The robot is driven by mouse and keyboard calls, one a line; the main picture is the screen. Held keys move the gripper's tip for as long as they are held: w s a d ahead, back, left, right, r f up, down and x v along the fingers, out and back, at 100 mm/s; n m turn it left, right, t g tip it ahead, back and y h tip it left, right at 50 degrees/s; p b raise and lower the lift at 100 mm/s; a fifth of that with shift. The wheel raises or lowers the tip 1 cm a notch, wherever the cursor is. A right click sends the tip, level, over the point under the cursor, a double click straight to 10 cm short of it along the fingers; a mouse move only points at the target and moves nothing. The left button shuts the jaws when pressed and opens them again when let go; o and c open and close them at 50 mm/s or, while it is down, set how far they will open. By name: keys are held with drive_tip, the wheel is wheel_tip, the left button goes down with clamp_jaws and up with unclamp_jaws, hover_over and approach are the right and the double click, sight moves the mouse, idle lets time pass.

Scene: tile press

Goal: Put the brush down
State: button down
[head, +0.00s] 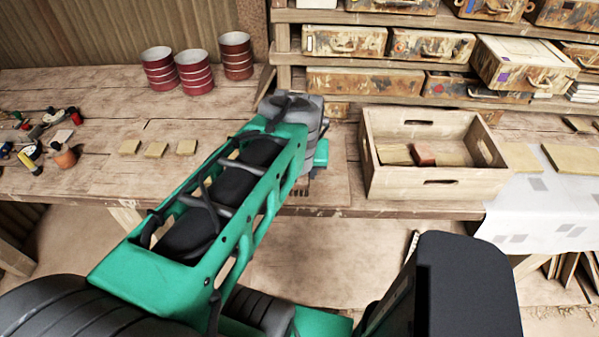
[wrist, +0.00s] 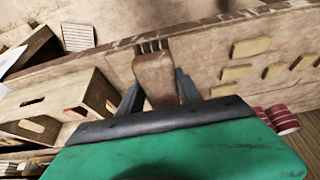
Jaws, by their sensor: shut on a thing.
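The brush (wrist: 154,76) shows in the wrist view as a brown, worn block with a row of short bristles at its far end. My gripper (wrist: 158,88) is shut on it, with one dark finger on each side. The bristles point toward the front edge of the wooden workbench (head: 90,95). In the head view my arm hides most of the gripper and brush, just left of the wooden crate. I cannot tell whether the brush touches the bench top.
The wooden crate (head: 435,183) holds several blocks, one reddish. Several yellowish tiles (head: 155,149) lie left of my arm, with red cans (head: 194,72) behind. Small tools and bottles (head: 65,157) lie far left. A white sheet (head: 540,210) hangs over the edge at right.

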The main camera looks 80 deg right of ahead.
drive_tip(key=w+d+f, duration=0.1)
drive_tip(key=d+f, duration=0.2)
drive_tip(key=d, duration=0.1)
drive_tip(key=w+d+f+p, duration=0.1)
drive_tip(key=d+f, duration=0.2)
drive_tip(key=d, duration=0.1)
drive_tip(key=w+d+f+p, duration=0.1)
drive_tip(key=d+f, duration=0.2)
drive_tip(key=d, duration=0.1)
drive_tip(key=shift+d, duration=0.15)
drive_tip(key=x, duration=0.1)
drive_tip(key=p+x, duration=0.1)
drive_tip(key=x, duration=0.1)
drive_tip(key=shift+a+f, duration=0.3)
drive_tip(key=shift+s, duration=0.1)
drive_tip(key=shift+f, duration=0.1)
drive_tip(key=shift+f, duration=0.2)
drive_tip(key=c, duration=0.8)
unclamp_jaws()
drive_tip(key=shift+r, duration=0.1)
